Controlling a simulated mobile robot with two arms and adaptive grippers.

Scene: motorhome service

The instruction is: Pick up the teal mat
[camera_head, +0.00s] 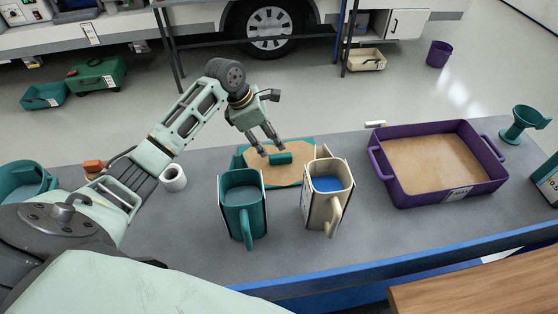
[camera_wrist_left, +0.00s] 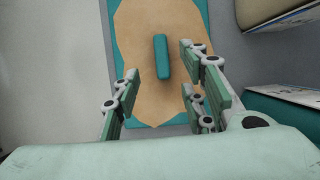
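A flat teal mat (camera_head: 237,162) lies on the grey worktop behind two jugs. A tan, irregular sheet (camera_head: 258,178) covers most of it, so mainly its edges show, as in the left wrist view (camera_wrist_left: 204,22). A small teal bar (camera_head: 281,159) lies on the tan sheet; it also shows in the left wrist view (camera_wrist_left: 162,58). My left gripper (camera_head: 273,151) is over the mat, fingers pointing down. In the left wrist view (camera_wrist_left: 160,84) its fingers are apart with nothing between them, in line with the bar's near end. My right gripper is not in view.
A teal jug (camera_head: 242,217) and a cream jug (camera_head: 325,207) stand close in front of the mat. A purple tray (camera_head: 377,165) is to the right, a white roll (camera_head: 174,181) to the left. Bare worktop shows between the cream jug and tray.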

